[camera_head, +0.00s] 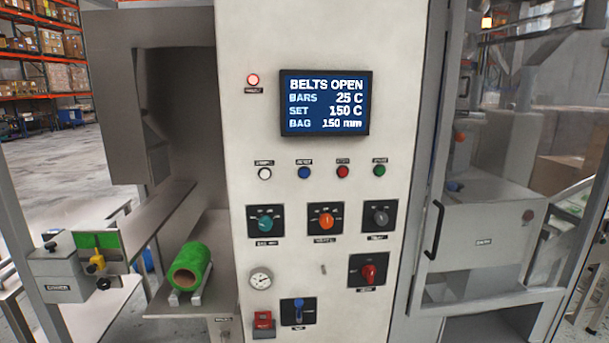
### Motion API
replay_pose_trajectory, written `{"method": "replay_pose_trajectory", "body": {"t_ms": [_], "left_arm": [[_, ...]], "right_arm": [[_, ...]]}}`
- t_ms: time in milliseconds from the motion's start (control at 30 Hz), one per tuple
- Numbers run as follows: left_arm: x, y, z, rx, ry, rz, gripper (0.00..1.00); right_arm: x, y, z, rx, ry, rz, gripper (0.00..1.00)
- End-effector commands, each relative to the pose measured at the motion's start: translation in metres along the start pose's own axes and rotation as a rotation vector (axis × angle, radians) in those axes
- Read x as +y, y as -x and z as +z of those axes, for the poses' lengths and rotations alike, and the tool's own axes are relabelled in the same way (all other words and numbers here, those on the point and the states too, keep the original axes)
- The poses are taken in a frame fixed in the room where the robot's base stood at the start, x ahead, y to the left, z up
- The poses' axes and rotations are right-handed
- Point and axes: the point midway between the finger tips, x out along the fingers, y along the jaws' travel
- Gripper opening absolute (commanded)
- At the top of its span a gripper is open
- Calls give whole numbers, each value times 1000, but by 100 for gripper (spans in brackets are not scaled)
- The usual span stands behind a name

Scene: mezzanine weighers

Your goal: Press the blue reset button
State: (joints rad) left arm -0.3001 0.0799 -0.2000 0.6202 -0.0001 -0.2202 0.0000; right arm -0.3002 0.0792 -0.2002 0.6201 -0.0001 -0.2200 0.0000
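The blue reset button (304,173) is a small round button on the upright pale control panel (400,60). It sits in a row below the screen (325,103), second from the left. A white button (265,174) is to its left. A red button (342,171) and a green button (379,170) are to its right. Small labels sit above the buttons, too small to read surely. Nothing covers the blue button. Neither of my grippers shows in the head view.
Below the buttons are teal, orange and grey rotary knobs (325,219), a red switch (368,272), a gauge (260,279) and a blue-handled lever (298,311). A green roll (190,267) lies on a shelf at left. A door handle (435,230) projects at right. Space before the panel looks clear.

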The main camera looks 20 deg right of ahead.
Motion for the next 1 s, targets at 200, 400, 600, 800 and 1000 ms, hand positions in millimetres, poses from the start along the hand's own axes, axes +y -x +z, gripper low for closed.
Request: {"method": "replay_pose_trajectory", "body": {"t_ms": [200,400,600,800,1000], "left_arm": [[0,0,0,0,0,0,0],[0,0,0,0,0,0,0],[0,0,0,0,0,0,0],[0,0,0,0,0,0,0],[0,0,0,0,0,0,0]], "right_arm": [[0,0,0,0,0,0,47],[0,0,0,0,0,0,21],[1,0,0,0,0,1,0],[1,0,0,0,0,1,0],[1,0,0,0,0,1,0]]}}
